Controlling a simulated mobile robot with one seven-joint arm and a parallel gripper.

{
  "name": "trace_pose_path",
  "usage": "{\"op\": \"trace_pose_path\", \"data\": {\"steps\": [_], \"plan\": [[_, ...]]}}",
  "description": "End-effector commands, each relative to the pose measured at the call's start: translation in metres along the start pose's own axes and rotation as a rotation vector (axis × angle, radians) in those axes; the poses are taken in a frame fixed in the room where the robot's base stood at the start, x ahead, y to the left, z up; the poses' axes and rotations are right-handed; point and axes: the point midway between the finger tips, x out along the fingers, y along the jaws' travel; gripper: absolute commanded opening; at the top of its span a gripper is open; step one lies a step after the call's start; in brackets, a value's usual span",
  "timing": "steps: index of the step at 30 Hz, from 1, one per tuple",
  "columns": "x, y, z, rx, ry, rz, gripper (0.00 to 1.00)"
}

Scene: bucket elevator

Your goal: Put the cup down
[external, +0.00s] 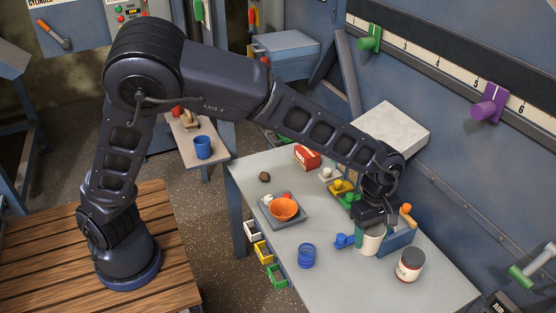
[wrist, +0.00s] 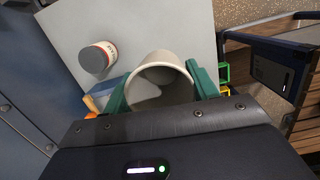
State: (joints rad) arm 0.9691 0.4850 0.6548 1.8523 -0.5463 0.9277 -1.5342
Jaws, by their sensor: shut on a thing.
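A cream cup (external: 373,243) is between the fingers of my gripper (external: 370,229), low over the right part of the grey table (external: 330,281). In the wrist view the cup (wrist: 161,68) shows its open mouth, and it looks empty. The green fingers of my gripper (wrist: 160,88) are shut on opposite sides of it. The cup looks roughly upright. I cannot tell whether its base touches the table.
A jar (external: 408,265) stands right of the cup. A blue box (external: 399,241) with an orange-handled tool is close behind it. The front table surface is clear.

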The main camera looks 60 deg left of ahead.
Motion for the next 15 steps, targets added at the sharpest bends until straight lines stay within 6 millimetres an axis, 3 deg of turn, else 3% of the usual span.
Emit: {"op": "trace_pose_path", "data": {"steps": [8,15], "plan": [[0.011,-0.006,0.011,-0.073,-0.002,0.014,0.36],[0.056,-0.006,0.004,-0.076,-0.001,0.013,0.36]]}}
